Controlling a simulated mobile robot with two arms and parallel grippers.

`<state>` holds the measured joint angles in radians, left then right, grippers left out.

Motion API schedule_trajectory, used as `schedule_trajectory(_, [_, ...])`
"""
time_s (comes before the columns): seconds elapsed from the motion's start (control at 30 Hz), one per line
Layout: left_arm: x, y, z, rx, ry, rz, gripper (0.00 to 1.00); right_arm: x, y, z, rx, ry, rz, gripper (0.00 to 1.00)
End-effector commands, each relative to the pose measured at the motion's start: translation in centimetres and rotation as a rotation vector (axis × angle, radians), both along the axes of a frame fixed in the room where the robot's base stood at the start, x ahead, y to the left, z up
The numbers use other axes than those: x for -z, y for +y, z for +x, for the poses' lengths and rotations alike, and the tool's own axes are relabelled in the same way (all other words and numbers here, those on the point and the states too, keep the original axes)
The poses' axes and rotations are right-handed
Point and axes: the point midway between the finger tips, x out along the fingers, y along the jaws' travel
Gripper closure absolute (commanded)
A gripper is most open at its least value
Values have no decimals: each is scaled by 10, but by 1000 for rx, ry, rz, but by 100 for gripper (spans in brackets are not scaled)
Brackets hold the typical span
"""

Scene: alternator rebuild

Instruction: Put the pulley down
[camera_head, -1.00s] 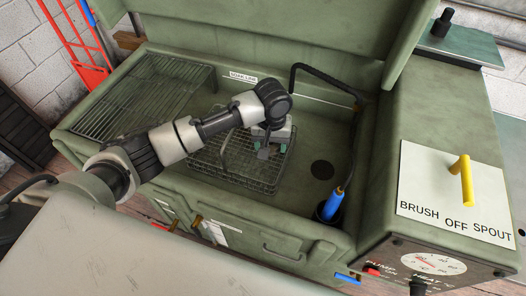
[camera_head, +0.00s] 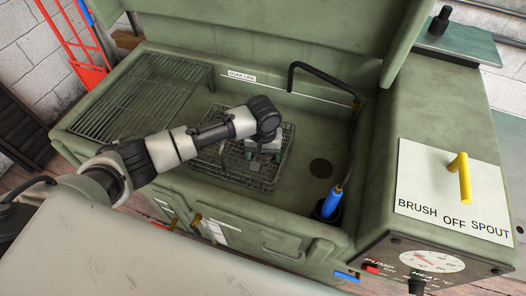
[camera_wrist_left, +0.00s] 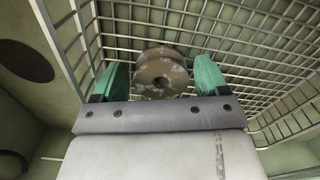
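The pulley (camera_wrist_left: 160,78) is a worn brown-grey metal wheel with a centre hole, seen in the left wrist view between two green fingers. In the head view my left gripper (camera_head: 257,156) points down inside the wire basket (camera_head: 214,178), which sits in the green wash tank (camera_head: 338,122). The pulley is hardly visible there behind the gripper. I cannot tell whether it touches the basket floor. My right gripper is not in view.
Basket walls stand close around the gripper. A wire rack (camera_head: 140,95) lies at the tank's left. A black hose (camera_head: 325,72) and a blue-handled brush (camera_head: 332,202) are to the right, near a drain hole (camera_head: 321,168). The raised lid (camera_head: 290,30) stands behind.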

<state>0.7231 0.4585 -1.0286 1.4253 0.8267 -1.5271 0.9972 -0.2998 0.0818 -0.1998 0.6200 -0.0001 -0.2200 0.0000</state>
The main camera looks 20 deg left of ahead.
Motion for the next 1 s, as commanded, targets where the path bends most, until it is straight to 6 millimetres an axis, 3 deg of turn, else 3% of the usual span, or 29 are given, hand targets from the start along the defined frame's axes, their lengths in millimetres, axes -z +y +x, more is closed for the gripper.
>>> schedule_trajectory(0.33, [-2, 0, 0, 0, -1, 0, 15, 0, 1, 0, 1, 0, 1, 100])
schedule_trajectory(0.47, [-13, 0, 1, 0, -1, -1, 15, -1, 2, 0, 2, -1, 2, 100])
schedule_trajectory(0.8, [-83, 0, 1, 0, -4, -2, 15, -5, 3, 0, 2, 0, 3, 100])
schedule_trajectory(1.0, [-113, -1, 0, 0, 0, -1, 15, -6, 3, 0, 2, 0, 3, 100])
